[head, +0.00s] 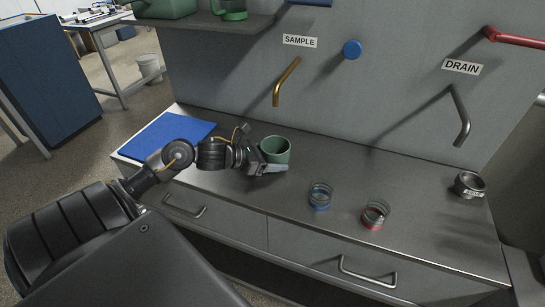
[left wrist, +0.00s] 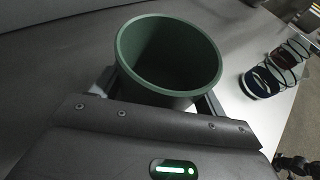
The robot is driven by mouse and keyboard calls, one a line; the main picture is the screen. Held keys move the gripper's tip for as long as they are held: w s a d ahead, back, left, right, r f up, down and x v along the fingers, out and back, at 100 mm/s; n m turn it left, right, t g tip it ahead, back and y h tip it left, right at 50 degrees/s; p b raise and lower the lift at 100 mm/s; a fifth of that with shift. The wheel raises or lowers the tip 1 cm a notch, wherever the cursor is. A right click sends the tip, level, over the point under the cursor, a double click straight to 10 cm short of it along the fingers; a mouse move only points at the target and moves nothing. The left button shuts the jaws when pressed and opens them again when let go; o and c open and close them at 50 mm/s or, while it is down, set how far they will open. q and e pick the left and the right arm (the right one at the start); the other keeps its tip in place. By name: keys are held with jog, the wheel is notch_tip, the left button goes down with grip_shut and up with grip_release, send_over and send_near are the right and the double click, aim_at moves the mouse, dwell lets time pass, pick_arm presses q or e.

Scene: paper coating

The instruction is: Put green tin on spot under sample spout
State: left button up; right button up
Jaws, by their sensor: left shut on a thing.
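The green tin (head: 276,149) stands upright, held by my left gripper (head: 268,165), below and slightly left of the brass sample spout (head: 286,83) in the head view. In the left wrist view the open, empty-looking green tin (left wrist: 168,52) sits between the two fingers of my left gripper (left wrist: 160,92), which is shut on it. The tin appears at or close to the counter; I cannot tell whether it touches. The SAMPLE label (head: 300,41) is above the spout. No marked spot shows under the spout. My right gripper is not in view.
A blue-based coil holder (head: 320,195) and a red-based one (head: 375,213) stand right of the tin. A metal ring-like part (head: 469,185) lies below the drain spout (head: 461,115). A blue mat (head: 168,135) lies at left. The counter (head: 410,180) between is clear.

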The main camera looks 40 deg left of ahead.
pick_arm(q)
jog(key=o, duration=1)
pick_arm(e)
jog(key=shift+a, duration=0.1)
pick_arm(q)
jog(key=shift+r, duration=0.1)
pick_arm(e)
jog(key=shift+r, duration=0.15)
pick_arm(q)
jog(key=shift+v, duration=0.85)
jog(key=v, duration=0.9)
jog(key=shift+s, duration=0.2)
jog(key=shift+s+a+r, duration=0.1)
jog(key=shift+s+a, duration=0.1)
jog(key=shift+s, duration=0.05)
jog(key=shift+s+r, duration=0.1)
jog(key=shift+s, duration=0.05)
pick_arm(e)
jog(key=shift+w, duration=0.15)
pick_arm(q)
jog(key=shift+a, duration=0.1)
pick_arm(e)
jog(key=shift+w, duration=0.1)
